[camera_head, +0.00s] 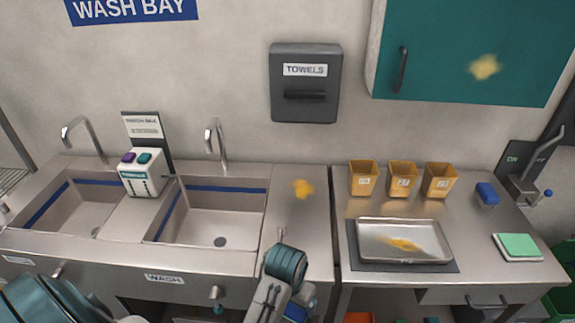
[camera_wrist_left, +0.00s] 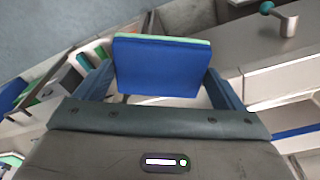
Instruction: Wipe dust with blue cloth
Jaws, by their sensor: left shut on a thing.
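My left gripper (camera_head: 294,308) is low at the front edge of the counter in the head view, partly cut off by the frame. In the left wrist view the left gripper (camera_wrist_left: 163,85) is shut on the blue cloth (camera_wrist_left: 160,66), a flat blue pad with a pale green edge. A little of the blue cloth (camera_head: 296,313) shows in the head view. Yellow dust lies on the bare counter (camera_head: 303,188) right of the sinks. More dust lies in the metal tray (camera_head: 403,243) and on the teal cabinet door (camera_head: 485,67). My right gripper is out of view.
Two sinks (camera_head: 218,213) are at left, with a dispenser (camera_head: 142,172) between them. Several amber bins (camera_head: 402,180) stand behind the tray (camera_head: 366,257). A blue block (camera_head: 487,195) and a green-topped pad (camera_head: 518,245) are at right. A towel box (camera_head: 305,83) hangs above.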

